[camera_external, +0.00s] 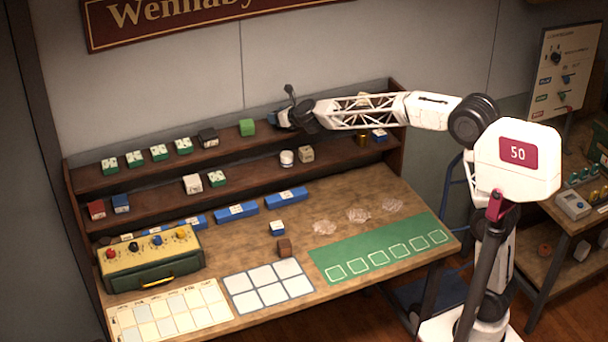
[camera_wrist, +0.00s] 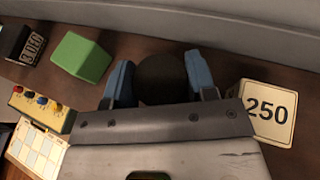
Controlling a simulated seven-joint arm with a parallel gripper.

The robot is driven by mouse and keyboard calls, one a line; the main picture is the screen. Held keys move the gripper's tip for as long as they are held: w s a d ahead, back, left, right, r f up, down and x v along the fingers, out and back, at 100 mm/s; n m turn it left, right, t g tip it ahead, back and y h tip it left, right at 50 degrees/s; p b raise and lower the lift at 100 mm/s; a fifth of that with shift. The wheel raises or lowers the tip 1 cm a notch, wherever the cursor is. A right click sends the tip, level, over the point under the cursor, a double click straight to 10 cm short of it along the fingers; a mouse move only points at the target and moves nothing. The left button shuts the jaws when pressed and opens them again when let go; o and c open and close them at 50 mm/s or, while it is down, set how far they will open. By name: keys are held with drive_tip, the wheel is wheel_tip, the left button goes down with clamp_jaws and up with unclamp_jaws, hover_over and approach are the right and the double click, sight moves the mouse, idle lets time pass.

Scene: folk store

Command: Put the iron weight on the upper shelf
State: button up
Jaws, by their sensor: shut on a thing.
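My gripper (camera_external: 284,118) is at the upper shelf (camera_external: 228,146), right of a green block (camera_external: 247,127). In the wrist view my gripper (camera_wrist: 162,85) has its blue fingers shut on a dark round thing, apparently the iron weight (camera_wrist: 162,76). The weight sits between the fingers, over or on the brown shelf board; I cannot tell whether it touches the board. In the external view the weight cannot be told apart from the dark gripper.
In the wrist view, the green block (camera_wrist: 80,57) and a dark numbered block (camera_wrist: 33,46) stand left of my gripper. A white block marked 250 (camera_wrist: 267,110) is close on the right. The back wall (camera_wrist: 220,22) is just behind. A lower shelf (camera_external: 160,207) runs below.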

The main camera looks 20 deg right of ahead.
drive_tip(key=o, duration=1.4)
drive_tip(key=shift+f, duration=0.2)
drive_tip(key=shift+c, duration=0.2)
drive_tip(key=shift+r, duration=0.2)
drive_tip(key=v, duration=1.2)
drive_tip(key=shift+a+r, duration=0.1)
